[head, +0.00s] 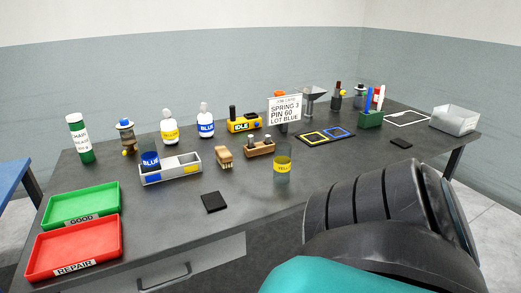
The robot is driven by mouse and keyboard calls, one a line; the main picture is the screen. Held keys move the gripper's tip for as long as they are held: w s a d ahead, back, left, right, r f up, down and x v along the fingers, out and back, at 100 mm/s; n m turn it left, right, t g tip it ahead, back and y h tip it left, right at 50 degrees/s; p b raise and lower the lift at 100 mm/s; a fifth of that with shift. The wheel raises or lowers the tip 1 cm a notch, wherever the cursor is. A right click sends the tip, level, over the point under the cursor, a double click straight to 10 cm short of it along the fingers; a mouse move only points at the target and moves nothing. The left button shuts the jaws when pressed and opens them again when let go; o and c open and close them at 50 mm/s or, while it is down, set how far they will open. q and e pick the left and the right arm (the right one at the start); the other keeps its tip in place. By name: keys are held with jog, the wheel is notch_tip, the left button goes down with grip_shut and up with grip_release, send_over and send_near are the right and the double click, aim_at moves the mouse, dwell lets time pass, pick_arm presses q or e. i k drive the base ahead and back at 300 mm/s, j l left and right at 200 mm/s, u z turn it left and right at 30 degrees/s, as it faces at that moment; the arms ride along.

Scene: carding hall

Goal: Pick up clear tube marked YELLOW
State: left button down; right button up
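A clear tube with a yellow band (282,167) stands upright on the dark table, right of centre in the head view. Its band carries small lettering too small to read with certainty. A similar clear tube with a blue band (151,160) stands at the left end of a grey two-part holder (170,177), which has a blue patch and a yellow patch on its front. A black, ribbed arm part of mine and a teal part fill the lower right, in front of the table edge. No fingers of either gripper show.
A green GOOD tray (80,205) and a red REPAIR tray (75,249) lie at the left. A black pad (214,202), a brush (224,158) and a wooden block (259,149) are near the yellow-banded tube. A sign (284,109) and bottles stand behind.

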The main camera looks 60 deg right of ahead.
aim_at(282, 160)
jog(key=z, duration=2.25)
jog(key=u, duration=0.35)
jog(key=l+u, duration=0.2)
jog(key=u, duration=0.15)
jog(key=l+u, duration=0.45)
jog(key=u, duration=0.25)
jog(key=l+u, duration=0.25)
jog(key=l, duration=0.2)
jog(key=k+l+u, duration=0.25)
jog(key=l, duration=0.2)
jog(key=k+l+u, duration=0.1)
jog(key=l, duration=0.35)
jog(key=k+l, duration=0.1)
jog(key=l, duration=0.35)
jog(key=u, duration=0.05)
